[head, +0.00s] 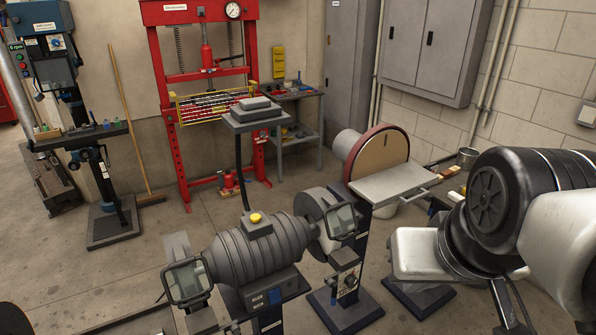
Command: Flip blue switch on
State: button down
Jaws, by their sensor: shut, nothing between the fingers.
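A small blue patch that looks like the blue switch (275,296) is on the front of the grey base of the bench grinder (250,250). It is too small to tell whether it is on or off. The grinder stands in the lower middle of the head view, with a yellow button-like part (256,217) on its top. My arm comes in from the right, and its pale end section is to the right of the grinder, well apart from the switch. My gripper's fingers do not show.
A disc sander (378,155) with a grey work table (392,185) stands behind, between the grinder and my arm. A red press (160,100) and a drill press (75,110) stand at the back. A leaning broom (122,115) is between them. Open floor (60,270) lies at left.

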aim_at(274, 296)
jog(key=u, duration=0.85)
jog(key=k+j+z, duration=0.2)
jog(key=j, duration=0.15)
jog(key=i, duration=0.05)
